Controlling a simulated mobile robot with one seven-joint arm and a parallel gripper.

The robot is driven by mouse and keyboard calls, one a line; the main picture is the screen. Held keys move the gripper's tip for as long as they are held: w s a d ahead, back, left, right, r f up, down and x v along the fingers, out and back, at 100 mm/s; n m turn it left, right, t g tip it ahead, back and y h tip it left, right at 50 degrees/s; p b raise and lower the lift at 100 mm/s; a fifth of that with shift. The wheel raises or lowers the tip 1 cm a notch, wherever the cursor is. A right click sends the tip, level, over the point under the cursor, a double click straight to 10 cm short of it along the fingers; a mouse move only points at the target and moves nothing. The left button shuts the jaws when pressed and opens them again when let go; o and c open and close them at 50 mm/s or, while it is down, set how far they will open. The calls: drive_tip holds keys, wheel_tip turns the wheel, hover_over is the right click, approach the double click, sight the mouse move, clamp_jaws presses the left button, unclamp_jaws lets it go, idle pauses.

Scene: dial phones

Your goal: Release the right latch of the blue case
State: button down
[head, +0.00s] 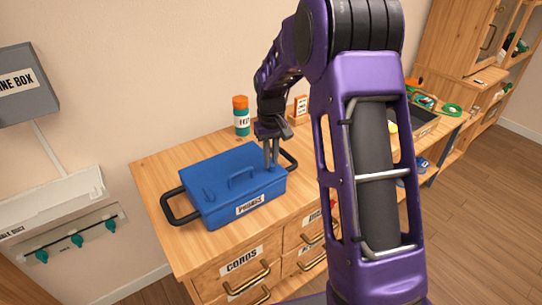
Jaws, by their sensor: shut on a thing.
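The blue case (225,192) sits closed on the wooden cabinet top. It has a lid handle (241,177), a white label reading "PHONES" (250,204) on its front, and black handles at both ends. A small raised blue part, looking like the left latch (208,194), shows on the left of the lid. My gripper (271,163) points down at the right part of the lid, where the right latch would sit. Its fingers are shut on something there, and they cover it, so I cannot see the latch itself.
A teal bottle with an orange cap (241,117) stands behind the case. A small orange-and-white box (301,107) is farther right. The wooden cabinet (153,174) has labelled drawers, one reading "CORDS" (242,260). My purple arm hides much of the cabinet's right side.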

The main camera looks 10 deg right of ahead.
drive_tip(key=shift+n+p, duration=0.3)
drive_tip(key=shift+n, duration=1.2)
drive_tip(key=c, duration=0.9)
unclamp_jaws()
wheel_tip(320, 180, up, 17)
drive_tip(key=shift+r+p, duration=0.2)
drive_tip(key=shift+p, duration=0.75)
